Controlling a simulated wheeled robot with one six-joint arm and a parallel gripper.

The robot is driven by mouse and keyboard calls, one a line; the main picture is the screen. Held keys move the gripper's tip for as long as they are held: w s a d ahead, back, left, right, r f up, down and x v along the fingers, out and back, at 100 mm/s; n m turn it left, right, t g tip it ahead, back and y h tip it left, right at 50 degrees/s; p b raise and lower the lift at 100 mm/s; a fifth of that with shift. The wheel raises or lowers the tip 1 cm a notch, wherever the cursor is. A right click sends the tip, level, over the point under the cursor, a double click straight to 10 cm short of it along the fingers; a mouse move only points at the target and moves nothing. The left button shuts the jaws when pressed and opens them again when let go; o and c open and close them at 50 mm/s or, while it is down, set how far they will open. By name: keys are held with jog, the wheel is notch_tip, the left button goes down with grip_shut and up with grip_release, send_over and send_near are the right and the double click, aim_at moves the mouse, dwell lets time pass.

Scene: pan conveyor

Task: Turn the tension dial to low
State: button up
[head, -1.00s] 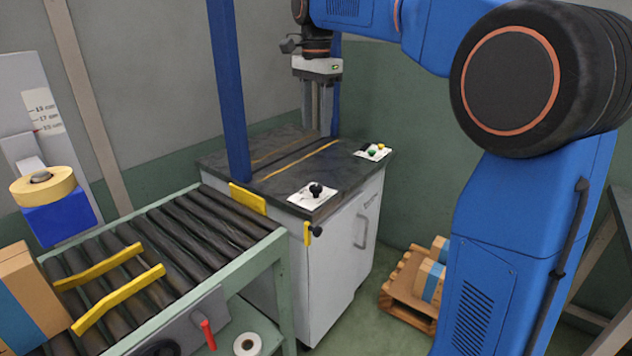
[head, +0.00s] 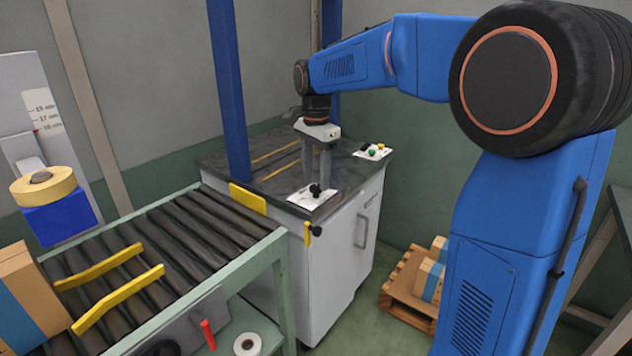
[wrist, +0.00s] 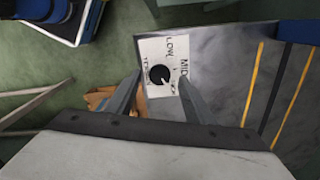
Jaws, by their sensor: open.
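The tension dial (head: 315,190) is a black knob on a white label plate (head: 299,198) at the near corner of the dark cabinet top. In the wrist view the dial (wrist: 158,74) shows from above, with LOW and MID readable on its plate (wrist: 160,48). A third label is partly hidden by a finger. A small pale mark shows at the knob's lower right. My gripper (head: 317,178) points down, its open fingers just above or around the dial. In the wrist view the fingertips (wrist: 160,78) lie on either side of the knob; contact cannot be told.
A panel with green and yellow buttons (head: 374,151) lies on the same cabinet top (head: 232,158). A blue post (head: 228,90) rises beside it. The roller conveyor (head: 185,235) with yellow guides is at left. A pallet with boxes (head: 410,290) stands on the floor.

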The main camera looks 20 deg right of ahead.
jog(key=shift+f, duration=1.15)
jog(key=c, duration=1)
jog(key=shift+c, duration=0.2)
